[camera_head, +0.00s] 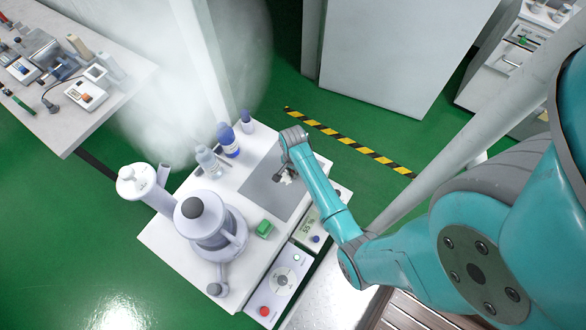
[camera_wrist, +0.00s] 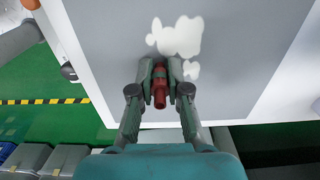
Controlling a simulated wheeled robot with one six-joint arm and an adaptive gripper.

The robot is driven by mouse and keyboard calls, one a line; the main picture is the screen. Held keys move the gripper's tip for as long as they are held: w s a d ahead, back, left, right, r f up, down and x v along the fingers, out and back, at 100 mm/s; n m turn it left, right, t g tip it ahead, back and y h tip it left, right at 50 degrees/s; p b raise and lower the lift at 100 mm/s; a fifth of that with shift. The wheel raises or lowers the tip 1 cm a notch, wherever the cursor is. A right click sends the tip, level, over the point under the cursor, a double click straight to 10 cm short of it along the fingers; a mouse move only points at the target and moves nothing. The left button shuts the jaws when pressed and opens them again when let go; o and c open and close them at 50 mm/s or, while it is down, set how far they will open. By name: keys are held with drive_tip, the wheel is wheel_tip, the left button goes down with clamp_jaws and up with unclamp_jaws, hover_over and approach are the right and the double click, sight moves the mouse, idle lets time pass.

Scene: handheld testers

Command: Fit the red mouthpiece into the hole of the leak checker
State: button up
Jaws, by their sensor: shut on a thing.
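My gripper (camera_wrist: 160,68) is shut on the red mouthpiece (camera_wrist: 159,92), whose short ribbed body lies between the two fingers in the wrist view. The gripper is over the grey mat on the white bench; its height above the mat is hard to judge. In the head view my gripper (camera_head: 286,172) is at the mat's right part, and I cannot make out the mouthpiece there. I cannot tell for certain which device is the leak checker; several small handheld testers, one white with an orange part (camera_head: 86,95), lie on the left table.
White patches (camera_wrist: 180,38) show on the grey mat (camera_wrist: 110,30). A separate table (camera_head: 60,130) stands left across green floor. A white post (camera_head: 205,60) rises behind the bench.

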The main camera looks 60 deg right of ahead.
wheel_tip(320, 180, up, 9)
drive_tip(key=shift+r, duration=0.5)
